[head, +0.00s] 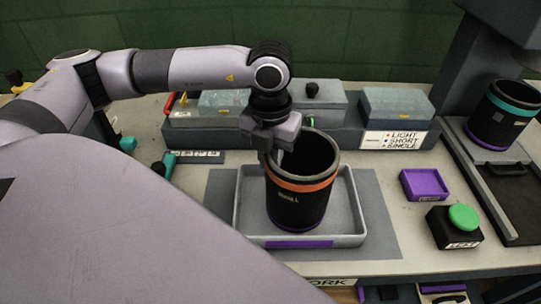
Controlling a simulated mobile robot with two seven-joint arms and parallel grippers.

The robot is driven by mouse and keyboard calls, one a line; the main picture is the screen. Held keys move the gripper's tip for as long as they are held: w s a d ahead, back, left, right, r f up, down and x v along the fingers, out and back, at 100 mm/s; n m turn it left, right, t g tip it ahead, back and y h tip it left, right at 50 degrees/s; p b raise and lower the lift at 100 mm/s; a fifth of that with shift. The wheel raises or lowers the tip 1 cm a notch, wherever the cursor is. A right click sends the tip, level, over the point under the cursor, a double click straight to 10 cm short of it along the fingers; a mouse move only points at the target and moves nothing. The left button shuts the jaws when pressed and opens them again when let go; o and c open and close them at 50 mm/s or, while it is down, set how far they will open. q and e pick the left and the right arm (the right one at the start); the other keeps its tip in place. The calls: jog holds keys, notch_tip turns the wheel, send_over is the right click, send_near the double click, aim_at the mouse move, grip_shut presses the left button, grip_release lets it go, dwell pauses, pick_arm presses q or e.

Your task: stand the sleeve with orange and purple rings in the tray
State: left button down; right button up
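The black sleeve (300,205) has an orange ring near its top and a purple ring at its foot. It stands upright, open end up, inside the grey tray (355,210), towards the tray's middle. Whether its foot bears fully on the tray floor is hard to tell. My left gripper (275,157) points down at the sleeve's back-left rim, with its fingers at the wall. Whether they press on the wall or are slightly apart cannot be made out. My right gripper is not in view.
Another black sleeve with a teal ring (503,115) stands on a machine base at the right. A purple dish (424,184) and a green button (463,217) lie right of the tray. A grey rack with boxes (398,105) stands behind. Teal-handled tools (165,163) lie left.

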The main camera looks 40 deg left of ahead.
pick_arm(q)
jog(key=shift+f, duration=0.15)
jog(key=c, duration=1.1)
grip_release()
jog(key=shift+c, duration=0.2)
notch_tip(320, 180, up, 12)
jog(key=shift+r+b, duration=0.2)
jog(key=shift+b, duration=0.25)
jog(key=shift+s, duration=0.1)
